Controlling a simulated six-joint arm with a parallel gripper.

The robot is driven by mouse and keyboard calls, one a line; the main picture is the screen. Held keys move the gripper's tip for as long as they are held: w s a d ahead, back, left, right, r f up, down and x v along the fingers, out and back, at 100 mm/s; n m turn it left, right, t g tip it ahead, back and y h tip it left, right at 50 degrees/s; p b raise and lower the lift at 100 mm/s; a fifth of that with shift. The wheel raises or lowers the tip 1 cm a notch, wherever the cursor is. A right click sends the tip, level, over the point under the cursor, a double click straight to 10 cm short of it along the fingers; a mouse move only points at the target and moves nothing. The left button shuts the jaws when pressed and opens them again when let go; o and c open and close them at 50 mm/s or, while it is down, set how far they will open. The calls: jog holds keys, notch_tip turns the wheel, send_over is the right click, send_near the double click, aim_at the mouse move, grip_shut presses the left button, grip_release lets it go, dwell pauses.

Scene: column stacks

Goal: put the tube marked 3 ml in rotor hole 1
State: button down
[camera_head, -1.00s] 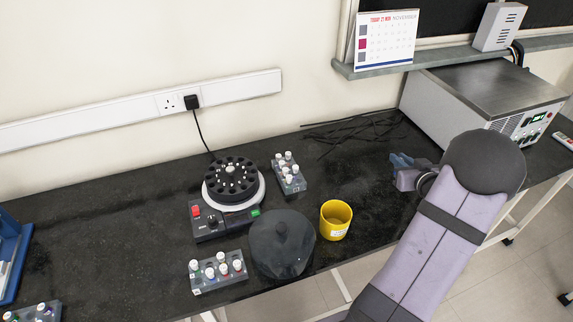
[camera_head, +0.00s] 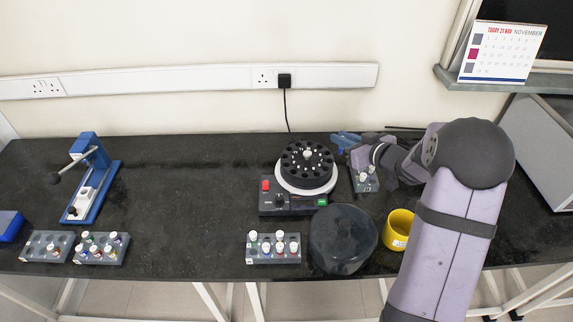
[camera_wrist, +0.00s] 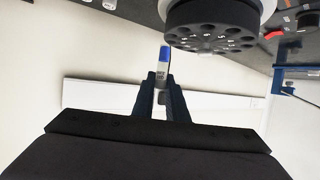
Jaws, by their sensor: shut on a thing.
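My gripper (camera_head: 338,142) is just behind and to the right of the black rotor (camera_head: 307,160) in the head view. In the wrist view my gripper (camera_wrist: 161,82) is shut on a tube with a blue cap (camera_wrist: 164,54), and its marking is too small to read. The tube is held beside the rotor (camera_wrist: 210,28), apart from it and not in a hole. The rotor has a ring of holes with small numbers; which is hole 1 cannot be told. The rotor sits on a white-rimmed centrifuge base (camera_head: 290,204).
A grey rack (camera_head: 366,187) with white-capped tubes stands under my arm. Another rack (camera_head: 273,257), a dark lid (camera_head: 342,240) and a yellow cup (camera_head: 397,230) lie in front. A blue press (camera_head: 100,190) and two racks stand left. The bench between is clear.

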aim_at(285, 151)
jog(key=w+a+r+n+g+y, duration=0.1)
jog(key=a, duration=0.7)
jog(key=w+a+r+n+y, duration=0.1)
jog(key=a+r+n+y, duration=0.1)
jog(key=a, duration=0.6)
jog(key=shift+a+r+g, duration=0.15)
jog(key=shift+r+g, duration=0.15)
jog(key=shift+g, duration=0.1)
jog(key=shift+w, duration=0.1)
jog(key=shift+f, duration=5)
